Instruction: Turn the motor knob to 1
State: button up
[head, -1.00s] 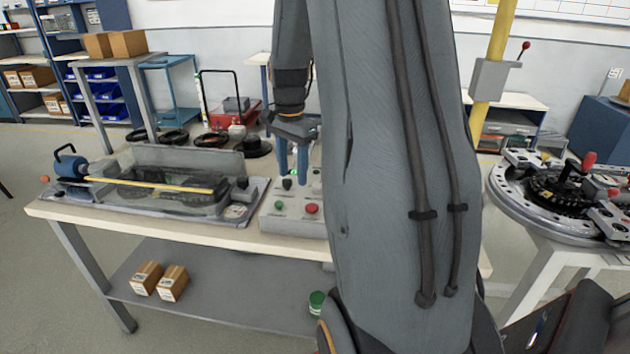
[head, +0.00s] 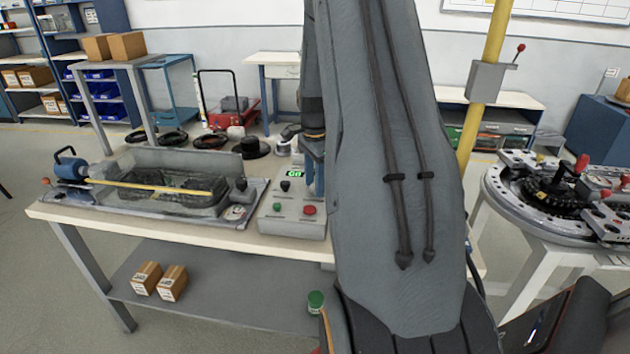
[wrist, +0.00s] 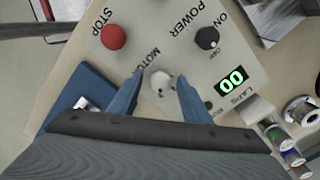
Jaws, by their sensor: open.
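The control box (head: 290,226) stands on the bench, with a red STOP button (wrist: 113,37), a black POWER knob (wrist: 207,38) and a green LAPS display (wrist: 232,79) reading 00. In the wrist view the pale motor knob (wrist: 160,84) lies between the two blue fingers of my gripper (wrist: 159,78). The fingers are apart, one on each side of the knob, with no clear contact. The knob's setting cannot be read, and the MOTOR lettering is partly covered by a finger. In the head view my gripper (head: 315,178) is at the box's right side, partly hidden by my arm, and the motor knob is not visible.
A clear-sided tank (head: 160,180) with a yellow rod sits left of the box on the bench. Black rings (head: 210,141) and a spool (head: 251,148) lie behind. A round turntable (head: 560,195) stands at the right, beside a yellow post (head: 490,90).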

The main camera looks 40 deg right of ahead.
jog(key=c, duration=1)
jog(key=shift+c, duration=0.2)
jog(key=shift+n, duration=0.4)
jog(key=n+p, duration=0.1)
jog(key=n, duration=0.2)
jog(key=shift+r+n, duration=0.1)
jog(key=shift+n, duration=0.3)
jog(key=n, duration=0.4)
jog(key=shift+p, duration=0.35)
jog(key=n, duration=0.5)
jog(key=shift+d+p, duration=0.1)
jog(key=shift+p, duration=0.3)
jog(key=n, duration=0.4)
jog(key=shift+p, duration=0.35)
jog(key=shift+n, duration=0.3)
